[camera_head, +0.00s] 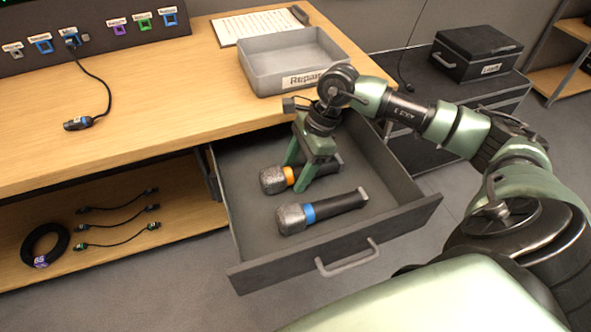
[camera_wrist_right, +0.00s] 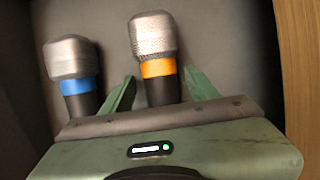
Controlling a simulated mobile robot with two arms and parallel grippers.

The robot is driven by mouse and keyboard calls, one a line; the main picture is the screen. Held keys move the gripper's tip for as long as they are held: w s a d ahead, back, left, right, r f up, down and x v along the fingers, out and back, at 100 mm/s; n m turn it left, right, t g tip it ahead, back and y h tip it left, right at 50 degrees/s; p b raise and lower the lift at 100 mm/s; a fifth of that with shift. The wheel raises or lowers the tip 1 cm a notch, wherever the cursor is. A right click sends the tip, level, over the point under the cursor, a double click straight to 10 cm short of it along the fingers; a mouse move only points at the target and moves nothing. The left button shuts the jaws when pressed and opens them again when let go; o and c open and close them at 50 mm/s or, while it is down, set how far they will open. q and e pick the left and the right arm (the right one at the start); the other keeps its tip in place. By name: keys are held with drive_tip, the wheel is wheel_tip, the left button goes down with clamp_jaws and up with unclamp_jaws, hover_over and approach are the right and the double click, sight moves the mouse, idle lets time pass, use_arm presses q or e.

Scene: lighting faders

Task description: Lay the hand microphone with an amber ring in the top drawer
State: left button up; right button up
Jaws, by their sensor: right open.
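The hand microphone with an amber ring (camera_head: 272,181) lies on the floor of the open top drawer (camera_head: 335,243). It also shows in the right wrist view (camera_wrist_right: 154,38), its amber ring just ahead of my fingers. My right gripper (camera_head: 298,188) is inside the drawer with its fingers open, one on each side of the microphone's handle. In the right wrist view the fingers (camera_wrist_right: 158,88) stand apart from the handle. Part of the handle is hidden by the gripper. My left gripper is not in view.
A second microphone with a blue ring (camera_head: 310,214) lies beside it in the drawer, nearer the drawer front. A grey tray labelled Repair (camera_head: 262,72) stands on the desk above. A black case (camera_head: 474,55) stands at the right. The drawer's front right part is clear.

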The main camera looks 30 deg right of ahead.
drive_tip(key=v, duration=1)
drive_tip(key=shift+d+r+p, duration=0.1)
drive_tip(key=shift+r+p, duration=0.1)
drive_tip(key=shift+p, duration=0.2)
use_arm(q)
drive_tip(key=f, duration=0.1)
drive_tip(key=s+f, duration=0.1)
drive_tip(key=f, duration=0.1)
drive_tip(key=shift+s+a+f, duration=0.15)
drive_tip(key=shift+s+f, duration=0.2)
use_arm(e)
drive_tip(key=shift+d+r, duration=0.25)
drive_tip(key=shift+r, duration=0.3)
